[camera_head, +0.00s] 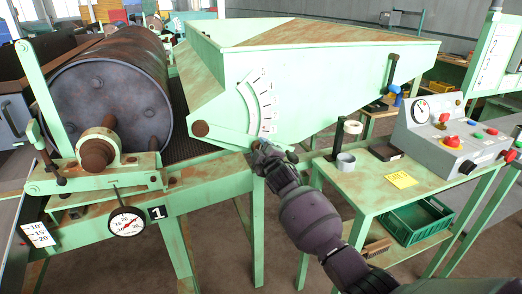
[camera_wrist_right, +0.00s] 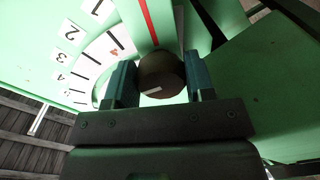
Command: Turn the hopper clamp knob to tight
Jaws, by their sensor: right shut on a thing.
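The pale green hopper (camera_head: 225,75) with rust patches stands at the middle of the head view. A curved number scale (camera_head: 260,105) is on its side, and a green arm runs below it from a brown pivot (camera_head: 200,129). In the right wrist view, the dark round clamp knob (camera_wrist_right: 163,72) sits between the two fingers of my right gripper (camera_wrist_right: 160,80), which is shut on it. A small pale mark shows on the knob's face. In the head view my right gripper (camera_head: 265,153) hides the knob. My left gripper is not in view.
A rusty drum (camera_head: 110,85) lies left of the hopper, with a dial gauge (camera_head: 126,222) below it. At right, a green table (camera_head: 365,190) holds a grey control box (camera_head: 455,130) with buttons, a yellow note and a roll. A green crate (camera_head: 415,222) sits underneath.

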